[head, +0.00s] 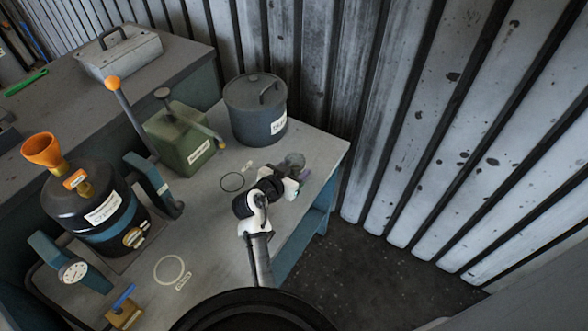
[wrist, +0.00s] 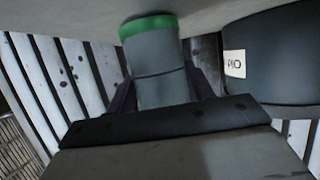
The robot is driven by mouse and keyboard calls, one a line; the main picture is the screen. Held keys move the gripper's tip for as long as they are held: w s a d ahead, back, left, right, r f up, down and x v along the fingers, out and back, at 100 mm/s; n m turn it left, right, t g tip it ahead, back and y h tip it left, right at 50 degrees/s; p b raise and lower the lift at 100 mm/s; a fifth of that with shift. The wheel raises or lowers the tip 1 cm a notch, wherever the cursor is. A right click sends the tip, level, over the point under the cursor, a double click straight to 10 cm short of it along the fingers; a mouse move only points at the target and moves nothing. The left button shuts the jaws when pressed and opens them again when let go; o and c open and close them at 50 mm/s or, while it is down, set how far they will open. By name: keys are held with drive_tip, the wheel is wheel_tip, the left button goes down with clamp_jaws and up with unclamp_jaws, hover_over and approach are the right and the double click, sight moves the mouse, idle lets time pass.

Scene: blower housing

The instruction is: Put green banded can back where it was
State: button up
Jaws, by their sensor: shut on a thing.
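The green banded can (wrist: 158,66) is a small grey cylinder with a green band around one end. In the wrist view it stands between the two dark fingers of my gripper (wrist: 161,88), which is shut on it. The banded end points to the grey surface along the top of that view; I cannot tell whether it touches. In the head view the can (head: 295,160) shows as a grey top over the right part of the workbench (head: 215,225), with its band hidden. A dark ring mark (head: 232,182) with a small label lies on the bench, left of my gripper.
A big grey lidded pot (head: 256,112) stands behind the can; it also shows in the wrist view (wrist: 280,60). A green box with a lever (head: 182,138) is to the left. A black tank with an orange funnel (head: 95,212) and a pale ring mark (head: 169,270) are further left.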

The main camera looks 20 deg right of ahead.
drive_tip(key=shift+f, duration=0.2)
drive_tip(key=o, duration=1)
drive_tip(key=shift+r, duration=0.1)
drive_tip(key=shift+o, duration=0.2)
drive_tip(key=shift+r, duration=0.1)
drive_tip(key=b+v, duration=0.2)
drive_tip(key=v, duration=1)
drive_tip(key=shift+b, duration=0.3)
drive_tip(key=shift+r, duration=0.1)
